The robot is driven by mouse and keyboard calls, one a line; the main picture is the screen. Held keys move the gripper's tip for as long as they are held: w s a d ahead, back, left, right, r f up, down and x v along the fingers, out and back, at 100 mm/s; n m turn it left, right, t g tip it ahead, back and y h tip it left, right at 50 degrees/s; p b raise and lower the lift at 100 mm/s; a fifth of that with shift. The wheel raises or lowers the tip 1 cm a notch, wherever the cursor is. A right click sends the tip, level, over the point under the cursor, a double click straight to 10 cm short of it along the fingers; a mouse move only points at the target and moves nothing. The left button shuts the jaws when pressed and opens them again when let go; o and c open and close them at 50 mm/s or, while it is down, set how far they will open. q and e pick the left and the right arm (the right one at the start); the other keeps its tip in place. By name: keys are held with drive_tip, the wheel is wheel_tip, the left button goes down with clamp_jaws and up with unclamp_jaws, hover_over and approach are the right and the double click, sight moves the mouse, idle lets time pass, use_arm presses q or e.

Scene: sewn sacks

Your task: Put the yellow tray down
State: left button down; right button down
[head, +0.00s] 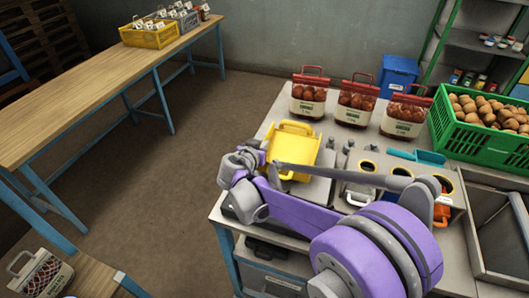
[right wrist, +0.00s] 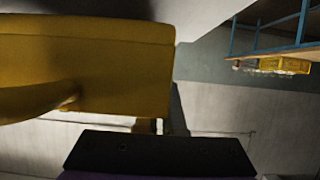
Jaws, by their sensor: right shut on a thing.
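The yellow tray (head: 296,143) is over the left part of the grey worktop (head: 345,133), in front of the filled sacks. In the right wrist view the tray (right wrist: 110,70) fills the upper left, close to the camera. I cannot tell whether the tray's underside touches anything below. My left gripper is not in view.
Three red-topped sacks (head: 357,103) stand behind the tray. A green crate (head: 464,141) of brown produce is at right. A grey unit with round openings (head: 367,167) lies right of the tray. A wooden table (head: 75,88) holds a yellow crate (head: 150,37).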

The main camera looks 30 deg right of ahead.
wheel_tip(320, 180, down, 3)
drive_tip(key=shift+w+f, duration=0.1)
drive_tip(key=shift+f, duration=0.05)
drive_tip(key=c, duration=1)
unclamp_jaws()
drive_tip(key=shift+a, duration=0.1)
drive_tip(key=v, duration=1.2)
